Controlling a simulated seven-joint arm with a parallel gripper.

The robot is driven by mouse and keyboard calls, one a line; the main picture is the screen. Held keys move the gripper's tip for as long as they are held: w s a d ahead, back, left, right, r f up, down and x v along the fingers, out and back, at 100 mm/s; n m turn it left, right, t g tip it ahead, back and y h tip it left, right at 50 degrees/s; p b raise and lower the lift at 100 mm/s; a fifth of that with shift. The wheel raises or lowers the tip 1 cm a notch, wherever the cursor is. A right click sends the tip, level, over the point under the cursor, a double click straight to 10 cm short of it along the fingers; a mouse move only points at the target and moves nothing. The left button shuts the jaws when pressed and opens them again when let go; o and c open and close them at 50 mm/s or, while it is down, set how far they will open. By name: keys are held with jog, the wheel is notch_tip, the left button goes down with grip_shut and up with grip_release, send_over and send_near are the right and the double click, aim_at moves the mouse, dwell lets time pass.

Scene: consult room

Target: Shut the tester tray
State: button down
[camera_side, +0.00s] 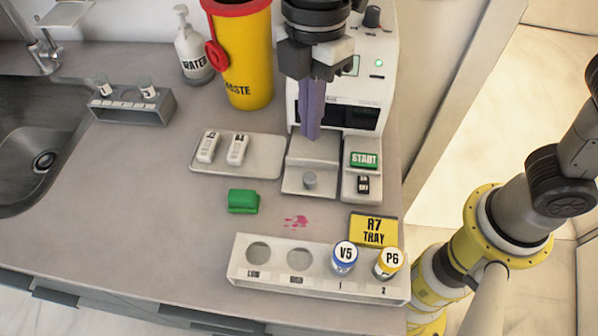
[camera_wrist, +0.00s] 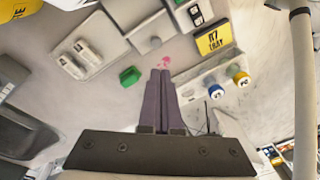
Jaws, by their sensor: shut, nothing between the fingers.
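The tester (camera_side: 340,95) is a white machine with a dark front opening. Its grey tester tray (camera_side: 311,152) sticks out at the front, with a small round knob (camera_side: 309,180) near its front edge. No object shows on the tray. It also shows at the top of the wrist view (camera_wrist: 148,22). My gripper (camera_side: 311,136) has purple fingers pressed together, pointing down and empty. In the side view the fingertips overlap the rear of the tray; their height above it is hard to tell. My gripper also shows in the wrist view (camera_wrist: 160,72).
Right of the tray is a panel with a green START button (camera_side: 364,160). A flat tray (camera_side: 265,166) with two white pieces lies left. A green block (camera_side: 243,201), pink stain (camera_side: 296,221), yellow R7 TRAY sign (camera_side: 374,228) and vial rack (camera_side: 315,283) are in front. A yellow waste bin (camera_side: 243,60) stands behind.

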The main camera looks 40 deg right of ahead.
jog(key=s+a+n+t+h, duration=0.2)
jog(key=s+a+h, duration=0.15)
jog(key=a, duration=0.55)
jog(key=x, duration=1)
jog(key=shift+w+f, duration=0.1)
jog(key=shift+f, duration=0.1)
jog(key=shift+w+d+f, duration=0.15)
jog(key=shift+w+d, duration=0.05)
jog(key=shift+d, duration=0.4)
jog(key=shift+w+d+f, duration=0.15)
jog(key=shift+d, duration=0.4)
jog(key=shift+w+d+f, duration=0.1)
jog(key=shift+w+d, duration=0.05)
jog(key=shift+d, duration=0.25)
jog(key=shift+w+d+f, duration=0.1)
jog(key=shift+d, duration=0.3)
send_over(309, 156)
jog(key=a, duration=0.1)
jog(key=shift+s+a, duration=0.15)
jog(key=shift+s, duration=0.05)
